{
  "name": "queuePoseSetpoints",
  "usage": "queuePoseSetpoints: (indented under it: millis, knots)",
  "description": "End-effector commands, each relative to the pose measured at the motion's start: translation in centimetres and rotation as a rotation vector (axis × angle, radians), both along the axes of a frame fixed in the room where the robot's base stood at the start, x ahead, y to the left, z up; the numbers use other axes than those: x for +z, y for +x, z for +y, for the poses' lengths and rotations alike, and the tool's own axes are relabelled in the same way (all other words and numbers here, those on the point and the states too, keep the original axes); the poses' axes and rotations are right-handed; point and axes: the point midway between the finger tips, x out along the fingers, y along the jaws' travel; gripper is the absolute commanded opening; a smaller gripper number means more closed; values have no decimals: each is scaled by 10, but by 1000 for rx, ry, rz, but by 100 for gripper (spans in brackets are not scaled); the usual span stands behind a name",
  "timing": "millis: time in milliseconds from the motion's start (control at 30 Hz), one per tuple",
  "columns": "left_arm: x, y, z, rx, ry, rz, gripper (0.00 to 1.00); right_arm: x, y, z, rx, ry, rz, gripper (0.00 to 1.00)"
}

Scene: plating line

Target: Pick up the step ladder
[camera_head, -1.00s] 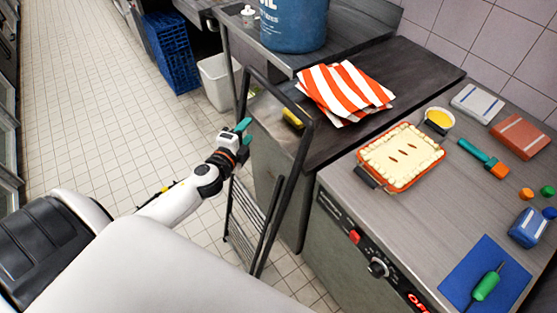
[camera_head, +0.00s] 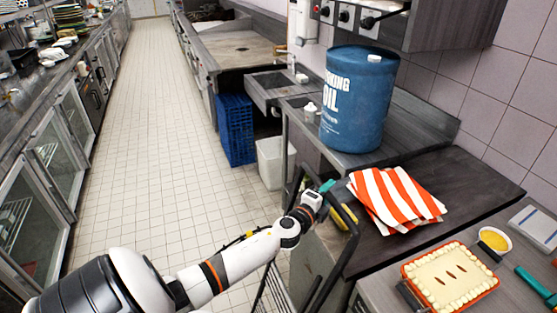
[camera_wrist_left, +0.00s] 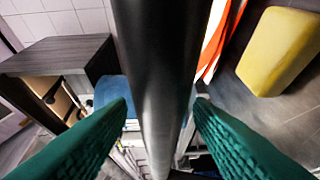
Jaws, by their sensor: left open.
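The step ladder (camera_head: 343,262) has a black tubular frame and stands upright on the floor, beside the dark counter. Its lower part runs out of the bottom of the head view. My left gripper (camera_head: 325,187) is at the top of the ladder frame, its teal fingers partly hidden by the wrist. In the left wrist view, the thick black ladder bar (camera_wrist_left: 160,80) runs between the two open teal fingers of my left gripper (camera_wrist_left: 160,120), with a finger on each side. I cannot tell whether either finger touches the bar. My right gripper is not in view.
The dark counter (camera_head: 470,190) holds striped red-and-white cloths (camera_head: 395,197) and a yellow sponge (camera_head: 345,217). A blue oil drum (camera_head: 357,105) stands behind. A pie (camera_head: 450,277) sits at lower right. A blue crate (camera_head: 237,130) and white bin (camera_head: 272,160) stand left of the counter. The tiled aisle is clear.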

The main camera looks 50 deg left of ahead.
Motion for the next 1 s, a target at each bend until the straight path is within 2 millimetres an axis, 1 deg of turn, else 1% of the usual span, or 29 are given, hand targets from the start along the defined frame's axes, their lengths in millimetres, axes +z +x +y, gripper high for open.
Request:
queuePoseSetpoints:
  millis: [33, 133, 400, 567, 600, 700, 800, 833, 1000]
  knots:
    - [1, 8, 1, 1, -1, -2, 47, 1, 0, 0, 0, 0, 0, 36]
    - [0, 16, 2, 0, -1, -1, 47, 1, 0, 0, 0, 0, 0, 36]
    - [-1, 19, 2, -1, 0, 0, 47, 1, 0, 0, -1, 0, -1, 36]
    - [-1, 18, 2, -1, 0, 0, 21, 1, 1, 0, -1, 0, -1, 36]
    - [-1, 18, 2, -1, 0, 0, 14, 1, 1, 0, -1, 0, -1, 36]
    - [-1, 18, 2, 0, 0, 0, 0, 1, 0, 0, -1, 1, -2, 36]
    - [-1, 18, 2, 0, 0, 0, 0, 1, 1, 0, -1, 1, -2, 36]
    - [6, 20, 4, 0, 12, -12, 0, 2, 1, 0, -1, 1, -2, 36]
    - [6, 20, 4, 0, 9, -11, 0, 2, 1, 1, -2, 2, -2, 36]
